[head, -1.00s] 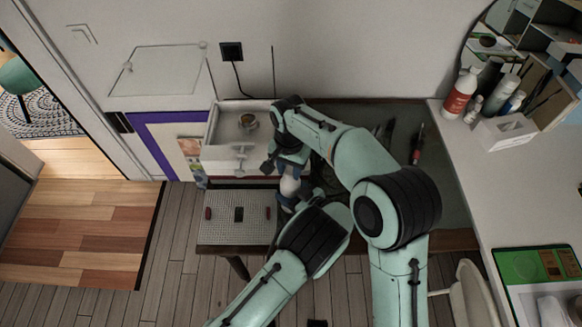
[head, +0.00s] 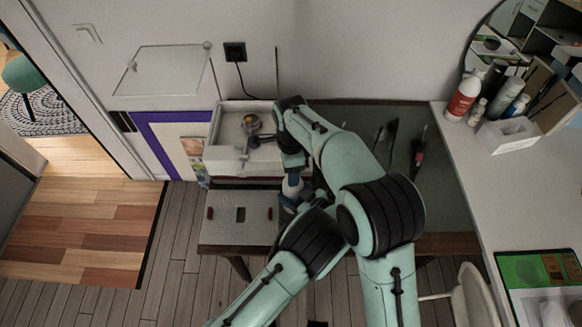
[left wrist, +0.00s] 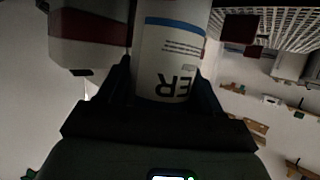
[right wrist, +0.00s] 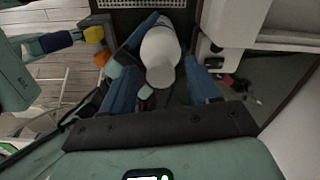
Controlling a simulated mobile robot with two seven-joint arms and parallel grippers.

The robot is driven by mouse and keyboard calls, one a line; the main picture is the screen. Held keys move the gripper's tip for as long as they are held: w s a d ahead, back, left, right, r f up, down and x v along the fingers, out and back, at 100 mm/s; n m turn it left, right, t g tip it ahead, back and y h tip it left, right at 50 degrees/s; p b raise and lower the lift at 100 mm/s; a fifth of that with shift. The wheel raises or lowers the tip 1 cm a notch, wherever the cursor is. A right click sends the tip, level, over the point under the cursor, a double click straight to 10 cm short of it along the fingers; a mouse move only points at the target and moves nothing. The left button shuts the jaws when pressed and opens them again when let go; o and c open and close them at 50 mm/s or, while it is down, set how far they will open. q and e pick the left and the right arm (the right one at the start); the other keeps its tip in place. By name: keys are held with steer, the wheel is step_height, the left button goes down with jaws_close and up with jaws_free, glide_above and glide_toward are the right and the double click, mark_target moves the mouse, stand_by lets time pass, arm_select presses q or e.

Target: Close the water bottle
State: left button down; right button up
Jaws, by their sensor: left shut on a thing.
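The water bottle (head: 292,187) stands above the right end of the small table in the head view, partly hidden by my arms. In the left wrist view the bottle (left wrist: 168,65) is a white cylinder with a blue stripe and dark letters. My left gripper (left wrist: 165,85) is shut on its body. In the right wrist view the bottle's white rounded top (right wrist: 160,50) points towards the camera. My right gripper (right wrist: 175,60) is open, its blue fingers on either side of the top, with a gap at the right finger. I cannot make out a separate cap.
A white counter (head: 465,170) with bottles and a tissue box (head: 508,134) stands at right.

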steer(key=shift+r, duration=2.25)
steer(key=shift+c, duration=0.2)
